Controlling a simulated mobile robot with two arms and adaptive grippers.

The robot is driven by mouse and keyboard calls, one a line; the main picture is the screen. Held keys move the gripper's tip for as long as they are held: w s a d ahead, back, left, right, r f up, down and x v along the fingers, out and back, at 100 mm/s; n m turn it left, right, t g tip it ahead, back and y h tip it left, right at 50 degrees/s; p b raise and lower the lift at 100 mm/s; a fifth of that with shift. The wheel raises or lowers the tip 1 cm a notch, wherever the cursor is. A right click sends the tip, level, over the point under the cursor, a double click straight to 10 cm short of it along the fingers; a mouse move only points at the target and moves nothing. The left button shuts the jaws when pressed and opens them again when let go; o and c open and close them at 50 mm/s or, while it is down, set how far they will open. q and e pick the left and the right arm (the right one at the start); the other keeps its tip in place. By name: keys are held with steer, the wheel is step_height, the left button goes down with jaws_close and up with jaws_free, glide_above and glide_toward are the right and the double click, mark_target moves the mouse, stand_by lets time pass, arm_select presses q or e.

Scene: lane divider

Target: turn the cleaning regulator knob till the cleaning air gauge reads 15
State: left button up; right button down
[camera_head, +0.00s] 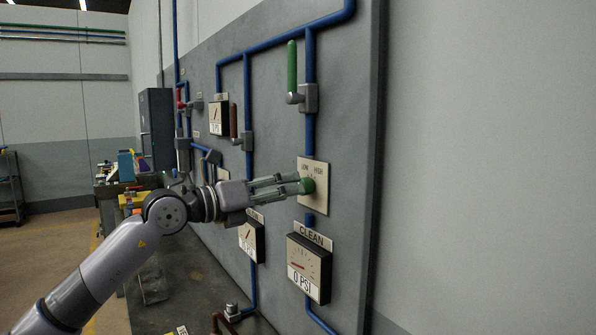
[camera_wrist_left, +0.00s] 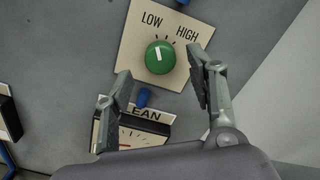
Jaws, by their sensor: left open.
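The green regulator knob (camera_head: 307,185) sits on a beige plate (camera_head: 313,205) marked LOW and HIGH. In the left wrist view the knob (camera_wrist_left: 160,57) has a white mark pointing up, between LOW and HIGH. The CLEAN gauge (camera_head: 309,268) below it reads 0 PSI, with a red needle at the left of its dial; it is partly hidden behind a finger in the left wrist view (camera_wrist_left: 135,137). My left gripper (camera_head: 296,184) is open at the knob, its fingertips on either side of and short of it in the wrist view. Contact is not visible. My right gripper is not in view.
A green-handled valve (camera_head: 292,70) is above on the blue pipe (camera_head: 309,135). A brown-handled valve (camera_head: 234,122) and another gauge (camera_head: 251,240) are to the left. A grey bench (camera_head: 200,290) lies below. The wall at right is bare.

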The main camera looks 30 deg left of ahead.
mark_target(305, 186)
arm_select(q)
steer(key=p+x, duration=0.2)
steer(key=x, duration=0.2)
steer(key=shift+d, duration=0.1)
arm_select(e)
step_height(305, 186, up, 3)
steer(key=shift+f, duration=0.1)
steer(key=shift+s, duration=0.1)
arm_select(q)
steer(key=c, duration=1.1)
steer(key=shift+c, duration=0.2)
